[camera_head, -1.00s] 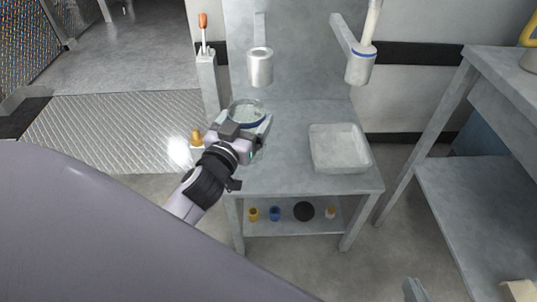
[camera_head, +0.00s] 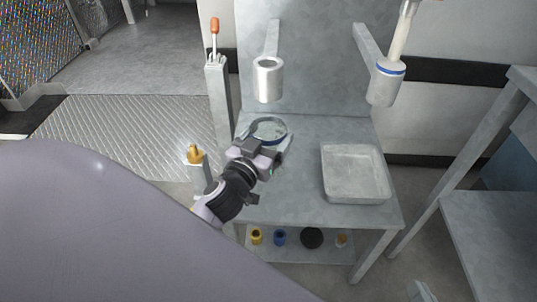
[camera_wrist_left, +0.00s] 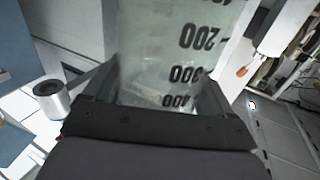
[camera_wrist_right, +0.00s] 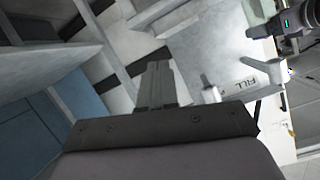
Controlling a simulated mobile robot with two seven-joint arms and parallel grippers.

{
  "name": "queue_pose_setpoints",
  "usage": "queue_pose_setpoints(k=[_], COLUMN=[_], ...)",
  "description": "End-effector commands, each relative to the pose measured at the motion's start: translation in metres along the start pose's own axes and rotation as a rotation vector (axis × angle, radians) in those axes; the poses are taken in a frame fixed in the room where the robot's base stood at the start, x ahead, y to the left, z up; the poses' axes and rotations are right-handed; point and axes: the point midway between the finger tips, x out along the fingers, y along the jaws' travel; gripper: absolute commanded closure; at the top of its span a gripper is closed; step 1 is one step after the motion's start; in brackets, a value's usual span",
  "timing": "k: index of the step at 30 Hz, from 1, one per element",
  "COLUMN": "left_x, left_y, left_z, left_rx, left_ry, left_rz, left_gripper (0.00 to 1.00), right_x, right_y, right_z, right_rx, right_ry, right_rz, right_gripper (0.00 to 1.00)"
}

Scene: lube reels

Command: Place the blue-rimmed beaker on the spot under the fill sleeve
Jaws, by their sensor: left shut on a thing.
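The clear beaker with a blue rim (camera_head: 268,128) is above the back left of the grey bench (camera_head: 300,208) in the head view. My left gripper (camera_head: 266,150) is shut on it. The left wrist view shows the beaker's glass wall (camera_wrist_left: 160,50) with black number marks between the fingers (camera_wrist_left: 155,100). A plain grey sleeve (camera_head: 267,82) hangs above and behind the beaker. A blue-banded sleeve (camera_head: 386,84) hangs to the right. The spot below is hidden or too unclear to see. My right gripper (camera_wrist_right: 157,85) is shut and empty, away from the bench.
A shallow grey tray (camera_head: 355,172) stands on the bench's right. A red-handled lever post (camera_head: 217,85) and a brass-coloured knob (camera_head: 194,154) are at the left. A lower shelf (camera_head: 295,252) holds small items.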

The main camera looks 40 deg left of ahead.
Motion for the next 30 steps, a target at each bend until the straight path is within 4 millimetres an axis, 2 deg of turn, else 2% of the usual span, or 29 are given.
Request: queue_pose_setpoints(k=[5,10,22,23,24,30], left_x=[0.0,0.0,0.0,0.0,0.0,0.0], left_y=[0.0,0.0,0.0,0.0,0.0,0.0], left_z=[0.018,0.038,0.041,0.041,0.04,0.04], left_rx=[0.0,0.001,-0.001,0.0,0.0,0.0], left_ry=[0.0,0.0,0.001,0.0,0.001,0.0], left_rz=[0.0,0.0,0.0,0.0,0.0,0.001], left_gripper=[0.63,0.63,0.63,0.12,0.0,0.0], right_x=[0.006,0.002,0.0,-0.001,-0.002,-0.001], right_y=[-0.004,0.003,0.005,0.005,0.005,0.005], right_z=[0.003,0.005,0.004,0.003,0.002,0.002], right_rx=[0.029,-0.029,-0.049,-0.053,-0.053,-0.052], right_ry=[0.013,0.048,0.06,0.063,0.062,0.062], right_rz=[-0.034,-0.007,0.004,0.006,0.006,0.005], right_gripper=[1.0,1.0,1.0,1.0,1.0,1.0])
